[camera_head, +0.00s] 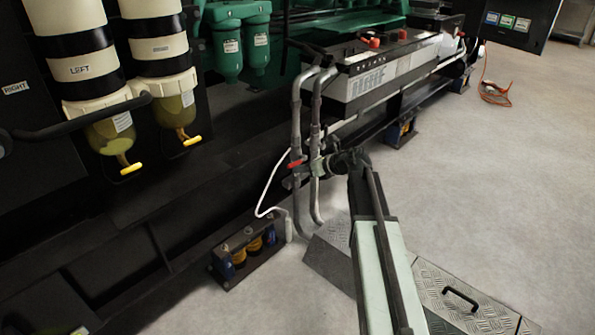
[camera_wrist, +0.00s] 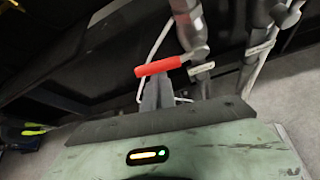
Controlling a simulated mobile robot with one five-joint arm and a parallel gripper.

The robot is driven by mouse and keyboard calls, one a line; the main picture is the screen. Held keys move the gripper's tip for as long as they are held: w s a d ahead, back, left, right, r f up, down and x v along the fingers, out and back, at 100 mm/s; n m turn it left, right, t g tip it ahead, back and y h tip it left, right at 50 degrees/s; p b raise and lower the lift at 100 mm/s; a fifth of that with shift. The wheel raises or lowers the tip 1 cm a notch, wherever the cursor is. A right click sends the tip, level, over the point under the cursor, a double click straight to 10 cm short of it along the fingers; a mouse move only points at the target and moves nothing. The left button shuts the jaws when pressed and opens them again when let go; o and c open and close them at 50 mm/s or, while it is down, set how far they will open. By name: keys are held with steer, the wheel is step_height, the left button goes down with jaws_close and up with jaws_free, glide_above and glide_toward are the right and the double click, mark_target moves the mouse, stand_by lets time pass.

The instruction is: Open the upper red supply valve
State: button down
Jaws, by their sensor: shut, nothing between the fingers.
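The red valve lever (camera_wrist: 157,67) shows in the wrist view, sticking out to the left from its valve body (camera_wrist: 196,54). It lies nearly level, crosswise to the grey pipe (camera_wrist: 186,12). In the head view the lever (camera_head: 296,164) is a small red bar by the left of two upright grey pipes. My gripper (camera_wrist: 159,82) is shut and empty, its tips just below the lever in the wrist view. I cannot tell whether they touch it. In the head view my gripper (camera_head: 292,182) is small and dark, close to the pipes, partly blending with them.
A second grey pipe (camera_wrist: 247,75) stands to the right. A thin white hose (camera_head: 268,190) curves beside the pipes. Yellow-handled filter bowls (camera_head: 110,135) hang at left. A checker-plate cover (camera_head: 470,290) lies at lower right; the grey floor (camera_head: 500,180) beyond is mostly clear.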

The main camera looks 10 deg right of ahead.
mark_target(304, 156)
steer(key=shift+w+d+r+m+g+y, duration=0.15)
steer(key=shift+r+m+g+y, duration=0.1)
steer(key=shift+r+m+y, duration=0.25)
steer(key=shift+w+d+r+m+g+y, duration=0.1)
steer(key=shift+r+m+g+y, duration=0.15)
steer(key=shift+r+m+y, duration=0.25)
steer(key=shift+w+d+r+m+g+y, duration=0.15)
steer(key=shift+d+r+m+y, duration=0.05)
steer(key=shift+r+m+y, duration=0.3)
steer(key=shift+w+d+r+m+g+y, duration=0.1)
steer(key=shift+d+r+m+g+y, duration=0.1)
steer(key=shift+r+m+y, duration=0.3)
steer(key=w+d+r, duration=0.1)
steer(key=d+m, duration=0.1)
steer(key=shift+w+d+r+y+p, duration=0.3)
steer(key=shift+w+d+r+p, duration=0.05)
steer(key=shift+w+r, duration=0.05)
steer(key=shift+w+d, duration=0.1)
steer(key=s+a, duration=0.3)
steer(key=s+d, duration=0.4)
steer(key=d, duration=0.5)
steer(key=shift+d, duration=0.25)
